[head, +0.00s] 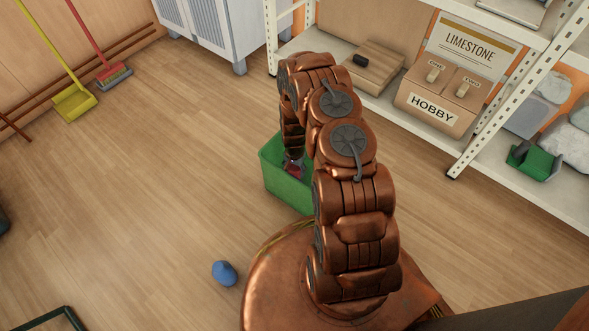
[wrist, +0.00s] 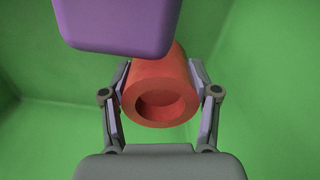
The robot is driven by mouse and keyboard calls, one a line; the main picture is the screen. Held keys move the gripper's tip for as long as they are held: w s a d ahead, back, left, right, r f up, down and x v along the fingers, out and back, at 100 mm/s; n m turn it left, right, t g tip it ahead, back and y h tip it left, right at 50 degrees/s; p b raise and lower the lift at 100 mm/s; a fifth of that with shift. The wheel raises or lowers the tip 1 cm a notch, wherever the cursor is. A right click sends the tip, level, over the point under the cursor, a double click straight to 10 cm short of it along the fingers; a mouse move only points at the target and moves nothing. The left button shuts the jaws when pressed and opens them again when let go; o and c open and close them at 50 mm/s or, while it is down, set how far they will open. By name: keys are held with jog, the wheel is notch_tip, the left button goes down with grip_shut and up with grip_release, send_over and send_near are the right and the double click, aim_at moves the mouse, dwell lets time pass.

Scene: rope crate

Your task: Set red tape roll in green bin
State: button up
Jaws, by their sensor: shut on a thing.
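The red tape roll (wrist: 161,88) is between the two fingers of my gripper (wrist: 160,92) in the wrist view, with its hole facing the camera. My gripper is shut on it. Green walls and floor of the green bin (wrist: 35,130) surround it. In the head view the green bin (head: 287,188) stands on the floor behind my arm, and my gripper (head: 293,168) reaches down into it with a bit of red showing. Whether the roll touches the bin floor cannot be told. A purple block-like thing (wrist: 117,25) covers the upper part of the wrist view, close beside the roll.
A blue lump (head: 224,273) lies on the wooden floor left of my base. A white shelf rack (head: 470,150) with boxes stands at the right. The left floor is mostly clear.

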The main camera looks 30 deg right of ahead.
jog(key=shift+f+b, duration=0.35)
jog(key=shift+f, duration=0.2)
jog(key=o, duration=1.5)
jog(key=shift+r, duration=0.1)
jog(key=shift+r, duration=5.95)
